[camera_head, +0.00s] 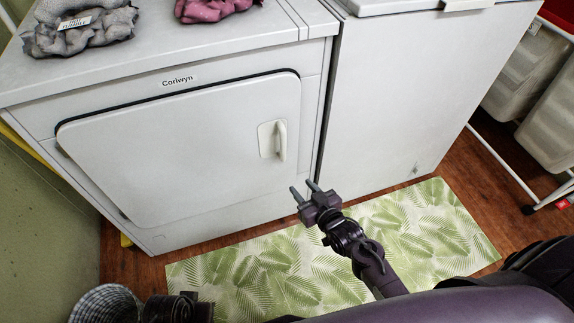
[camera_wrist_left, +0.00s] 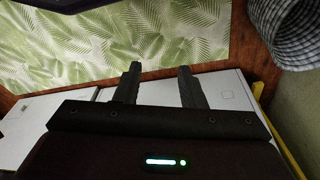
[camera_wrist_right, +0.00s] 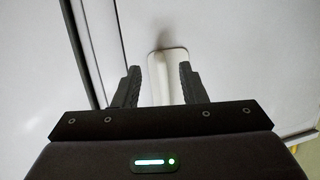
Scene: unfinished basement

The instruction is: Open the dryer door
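The white dryer (camera_head: 215,210) stands at the left, labelled "Corlwyn". Its door (camera_head: 180,150) looks shut, with a pale upright handle (camera_head: 281,140) in a recessed plate near the right edge. My right gripper (camera_head: 306,191) is open, below and a little right of the handle in the head view. In the right wrist view the handle (camera_wrist_right: 160,78) lies ahead between the spread fingers (camera_wrist_right: 160,85); no contact shows. Only part of the left arm shows at the head view's bottom left.
A grey cloth (camera_head: 80,30) and a pink cloth (camera_head: 210,8) lie on the dryer. A white appliance (camera_head: 400,100) stands close on the right. A leaf-patterned mat (camera_head: 440,225) covers the floor. A checkered basket (camera_head: 105,303) is at bottom left, a wheeled rack (camera_head: 505,165) at right.

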